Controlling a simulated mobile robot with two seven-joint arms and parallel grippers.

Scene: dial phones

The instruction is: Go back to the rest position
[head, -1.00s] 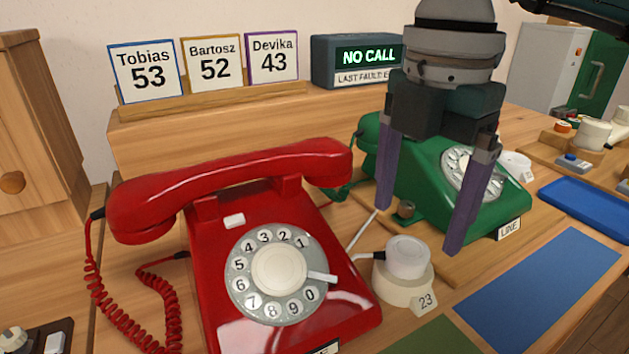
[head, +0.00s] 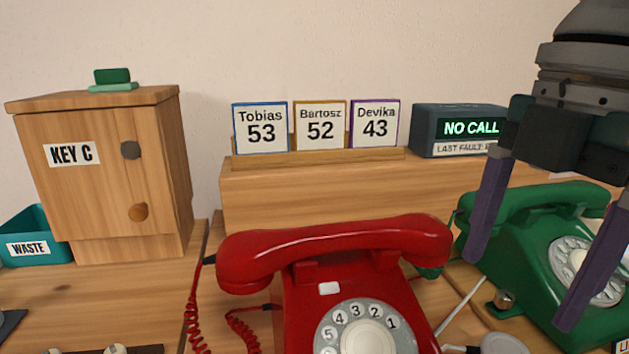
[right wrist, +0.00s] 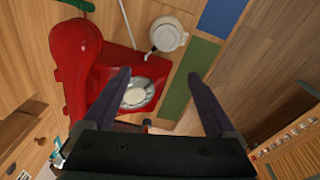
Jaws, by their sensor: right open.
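My right gripper (head: 520,275) is at the right of the head view, fingers pointing down, open and empty. It shows in front of the green phone (head: 545,265). In the right wrist view its two fingers (right wrist: 162,90) stand wide apart with nothing between them, and the red dial phone (right wrist: 75,65) lies beyond, partly behind the left finger. In the head view the red phone (head: 290,258) sits at the lower middle with its handset on the cradle; the lower part is cut off. My left gripper is not in view.
A wooden cabinet (head: 90,190) labelled KEY C and a teal WASTE bin (head: 40,225) stand at the left. Number cards (head: 320,125) and a display (head: 455,130) reading NO CALL stand on the back shelf. The wall above is clear.

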